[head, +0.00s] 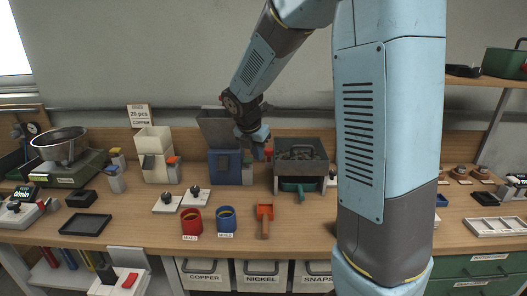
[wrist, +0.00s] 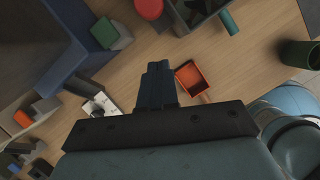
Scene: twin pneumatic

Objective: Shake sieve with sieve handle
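The sieve (head: 312,148) is a dark grey, open-topped box at the back of the bench, right of the blue bin. A dark arched handle (head: 301,150) shows at its top. A green scoop-like piece (head: 298,187) sits below its front. My gripper (head: 262,150) hangs in front of the blue bin, left of the sieve and apart from it. In the wrist view my gripper (wrist: 157,75) has its dark fingers together with nothing visible between them. I cannot tell for certain whether the sieve shows in the wrist view.
A blue bin (head: 224,168) stands behind my gripper. An orange scoop (head: 264,217) lies on the bench, also in the wrist view (wrist: 194,79). A red mug (head: 191,222) and a blue mug (head: 226,220) stand at the front. My arm hides the bench right of the sieve.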

